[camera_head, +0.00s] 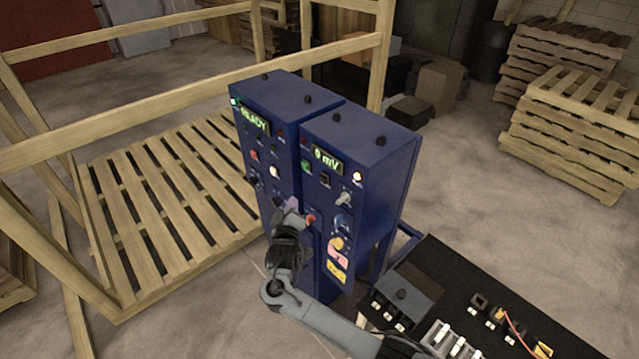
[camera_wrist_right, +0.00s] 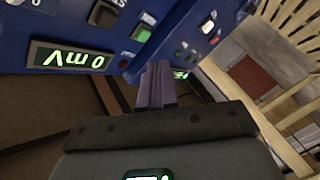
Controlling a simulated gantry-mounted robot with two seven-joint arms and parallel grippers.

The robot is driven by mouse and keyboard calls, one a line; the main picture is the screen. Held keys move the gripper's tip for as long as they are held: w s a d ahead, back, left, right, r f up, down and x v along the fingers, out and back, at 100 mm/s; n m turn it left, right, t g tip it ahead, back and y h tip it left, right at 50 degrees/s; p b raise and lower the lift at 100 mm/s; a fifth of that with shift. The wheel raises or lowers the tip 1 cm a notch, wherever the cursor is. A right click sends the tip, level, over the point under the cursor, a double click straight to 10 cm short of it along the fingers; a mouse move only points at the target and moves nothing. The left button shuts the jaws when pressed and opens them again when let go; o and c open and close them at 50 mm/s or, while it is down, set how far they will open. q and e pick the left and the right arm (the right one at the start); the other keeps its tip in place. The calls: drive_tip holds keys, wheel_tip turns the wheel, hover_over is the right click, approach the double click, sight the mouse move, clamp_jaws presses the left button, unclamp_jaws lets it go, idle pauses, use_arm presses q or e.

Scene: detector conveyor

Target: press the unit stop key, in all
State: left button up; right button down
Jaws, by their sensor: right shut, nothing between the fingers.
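Two blue cabinets stand side by side, the left one (camera_head: 263,83) with a green READY display (camera_head: 255,121) and the right one (camera_head: 392,140) with a green 0 mV display (camera_head: 327,160). Red keys show on both fronts, including one on the left cabinet (camera_head: 254,155); no label is legible enough to tell which is the unit stop key. My right gripper (camera_head: 291,208) is shut and empty in front of the lower cabinet fronts, near a red knob (camera_head: 311,218). In the right wrist view its closed fingers (camera_wrist_right: 156,85) point toward the panels; contact cannot be told. My left gripper is not in view.
A black bench (camera_head: 440,262) with switches and small blocks lies at the lower right. A wooden rail frame (camera_head: 180,104) and slatted pallet (camera_head: 165,190) are left of the cabinets. Pallets (camera_head: 575,105) are stacked at the back right.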

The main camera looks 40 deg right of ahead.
sight(323, 180)
drive_tip(key=shift+w+r, duration=0.4)
drive_tip(key=shift+r, duration=0.3)
drive_tip(key=shift+d, duration=0.15)
drive_tip(key=d+b, duration=0.1)
drive_tip(key=d, duration=0.7)
drive_tip(key=shift+d, duration=0.25)
idle(0.8)
